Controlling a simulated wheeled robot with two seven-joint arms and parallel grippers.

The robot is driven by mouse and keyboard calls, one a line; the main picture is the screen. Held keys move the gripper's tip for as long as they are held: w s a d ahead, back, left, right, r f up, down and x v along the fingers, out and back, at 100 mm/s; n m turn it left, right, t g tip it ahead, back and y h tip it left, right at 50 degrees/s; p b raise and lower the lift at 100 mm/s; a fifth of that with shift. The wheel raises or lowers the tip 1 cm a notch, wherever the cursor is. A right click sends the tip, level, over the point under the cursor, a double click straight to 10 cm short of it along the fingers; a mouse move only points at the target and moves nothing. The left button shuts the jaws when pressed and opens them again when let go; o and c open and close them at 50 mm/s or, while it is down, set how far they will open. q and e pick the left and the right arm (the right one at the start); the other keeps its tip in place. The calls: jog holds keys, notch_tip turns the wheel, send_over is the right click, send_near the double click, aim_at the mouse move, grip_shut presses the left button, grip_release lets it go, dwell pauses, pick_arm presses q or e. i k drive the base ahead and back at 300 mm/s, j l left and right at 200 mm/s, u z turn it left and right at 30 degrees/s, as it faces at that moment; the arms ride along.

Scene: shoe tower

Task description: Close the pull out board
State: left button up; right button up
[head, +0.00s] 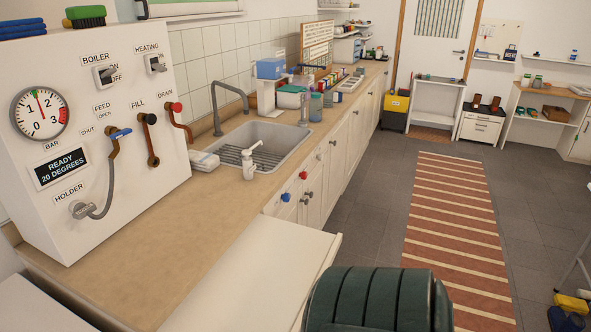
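The pull out board (265,267) is a flat cream panel. It sticks out from under the front edge of the wooden counter, at the lower middle of the head view. Its bare top is visible and its near part runs out of the bottom of the picture. Neither of my grippers is in view. A dark green ribbed shape fills the bottom right of centre, to the right of the board, and hides the floor there.
The wooden counter (140,265) carries a white boiler panel (70,130) and a sink (265,145). Cabinet fronts with knobs (286,197) lie beyond the board. A striped rug (450,225) lies on open grey floor. A yellow and blue item (570,310) is at bottom right.

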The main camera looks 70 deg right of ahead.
aim_at(264, 282)
jog(key=z, duration=0.45)
jog(key=i+j+z, duration=0.1)
jog(key=z, duration=0.75)
jog(key=j+z, duration=0.1)
jog(key=z, duration=0.3)
jog(key=j+z, duration=0.1)
jog(key=z, duration=0.75)
jog(key=i+j, duration=0.05)
jog(key=j, duration=0.05)
